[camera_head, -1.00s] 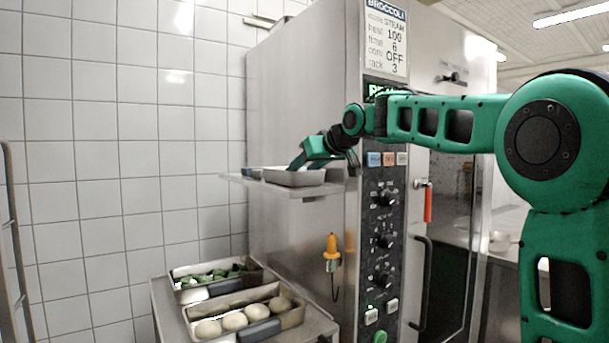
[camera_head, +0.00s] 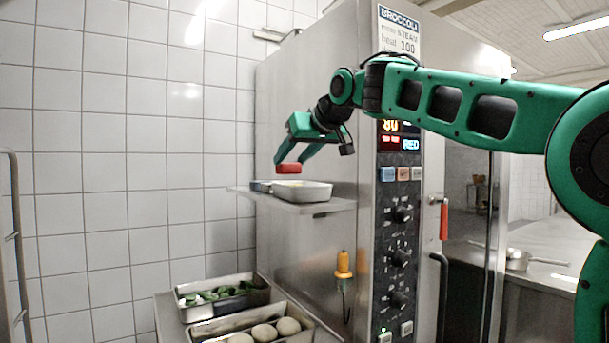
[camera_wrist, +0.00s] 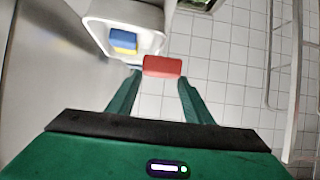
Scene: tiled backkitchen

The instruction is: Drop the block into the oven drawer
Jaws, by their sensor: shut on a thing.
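My gripper (camera_head: 294,160) is shut on a red block (camera_head: 289,169). It holds the block in the air above the metal side shelf (camera_head: 330,207) of the oven. In the wrist view the red block (camera_wrist: 162,66) sits between the fingertips. Below it on the shelf is a light tray (camera_head: 302,192); the wrist view shows blue (camera_wrist: 124,35) and yellow (camera_wrist: 125,48) blocks inside the tray. The steel oven (camera_head: 310,115) has a lit display (camera_head: 399,135), on which "RED" is readable. I cannot make out a drawer in these views.
A container of green vegetables (camera_head: 222,295) and one of round pale items (camera_head: 262,333) stand on a lower surface at the left. A pan (camera_head: 518,259) stands on the right counter. A rack (camera_head: 18,230) is at the far left.

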